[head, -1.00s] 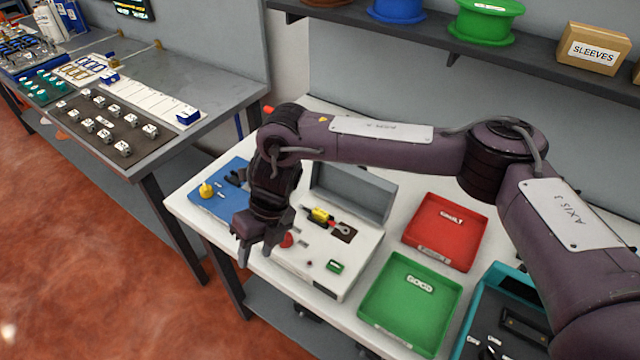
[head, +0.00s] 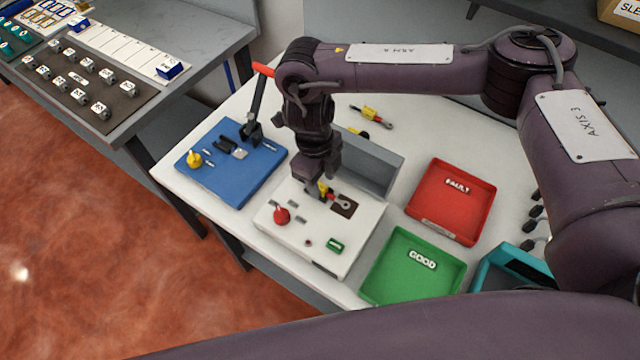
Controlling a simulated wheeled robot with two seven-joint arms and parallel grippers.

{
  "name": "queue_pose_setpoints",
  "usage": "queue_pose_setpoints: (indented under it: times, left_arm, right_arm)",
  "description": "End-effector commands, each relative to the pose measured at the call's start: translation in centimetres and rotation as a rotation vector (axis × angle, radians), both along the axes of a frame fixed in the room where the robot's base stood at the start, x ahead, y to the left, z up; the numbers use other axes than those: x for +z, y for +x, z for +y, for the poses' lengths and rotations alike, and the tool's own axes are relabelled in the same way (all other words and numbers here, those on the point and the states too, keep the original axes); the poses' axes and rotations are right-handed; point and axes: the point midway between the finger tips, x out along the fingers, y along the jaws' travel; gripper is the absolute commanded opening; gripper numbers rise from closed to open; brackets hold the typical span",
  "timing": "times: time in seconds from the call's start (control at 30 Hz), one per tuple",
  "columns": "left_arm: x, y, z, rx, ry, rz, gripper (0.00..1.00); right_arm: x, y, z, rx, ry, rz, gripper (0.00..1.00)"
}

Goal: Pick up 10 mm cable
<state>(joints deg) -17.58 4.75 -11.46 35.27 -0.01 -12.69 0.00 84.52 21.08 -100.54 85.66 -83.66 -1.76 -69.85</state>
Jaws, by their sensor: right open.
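A similar yellow piece with a dark tip (head: 371,115) lies on the table behind the grey upright panel (head: 378,165). No readable label shows which is the 10 mm cable. My left gripper is not in view.
A blue board with a red-handled lever tool (head: 222,180) stands left.

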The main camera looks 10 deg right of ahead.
Motion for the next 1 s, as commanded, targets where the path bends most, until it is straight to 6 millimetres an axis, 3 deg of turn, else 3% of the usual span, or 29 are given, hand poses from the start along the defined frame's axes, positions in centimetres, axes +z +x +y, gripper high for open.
queue_pose_setpoints:
  times: [0.13, 0.37, 0.7, 1.0]
  left_arm:
    - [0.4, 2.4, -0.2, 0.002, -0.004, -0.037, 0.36]
    - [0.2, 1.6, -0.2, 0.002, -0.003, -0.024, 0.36]
    - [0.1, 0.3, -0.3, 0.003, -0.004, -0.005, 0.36]
    - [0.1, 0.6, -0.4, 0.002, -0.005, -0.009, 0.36]
  right_arm:
    - [-1.0, -0.1, -0.1, 0.001, 0.0, 0.0, 0.42]
    - [-1.1, -0.1, -0.1, 0.001, -0.001, -0.001, 0.42]
    - [-1.1, -0.1, -0.1, 0.001, -0.001, -0.001, 0.0]
    - [-1.0, -0.1, 0.0, 0.001, 0.0, -0.001, 0.0]
